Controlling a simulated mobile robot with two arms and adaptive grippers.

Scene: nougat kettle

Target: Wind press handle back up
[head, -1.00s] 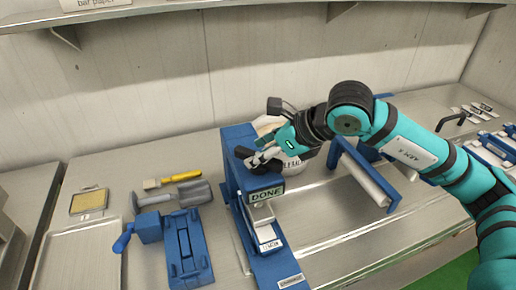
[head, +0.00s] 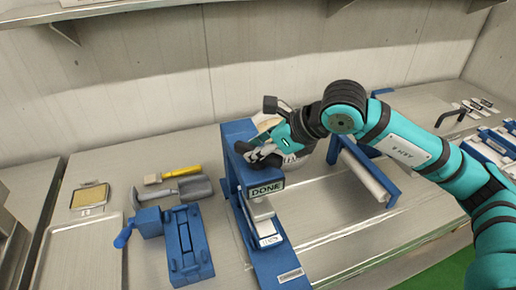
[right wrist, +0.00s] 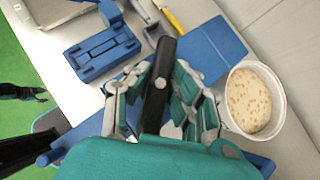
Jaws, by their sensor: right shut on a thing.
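The blue press (head: 238,135) stands on the metal counter with a "DONE" sign (head: 266,189) on its front. A light press block (head: 261,211) sits under the sign, above the press's lower tray. My right gripper (head: 262,156) is over the top of the press. In the right wrist view its fingers (right wrist: 163,100) are closed around the black press handle (right wrist: 158,85), whose bar sticks out past the fingertips. In the head view the gripper hides most of the handle. My left gripper is in neither view.
A white tub of nutty nougat (right wrist: 255,98) stands close behind the press. A blue device with a crank (head: 185,245), a scoop (head: 192,188) and a yellow-handled tool (head: 180,172) lie to the left. A blue-framed roller (head: 365,170) stands to the right.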

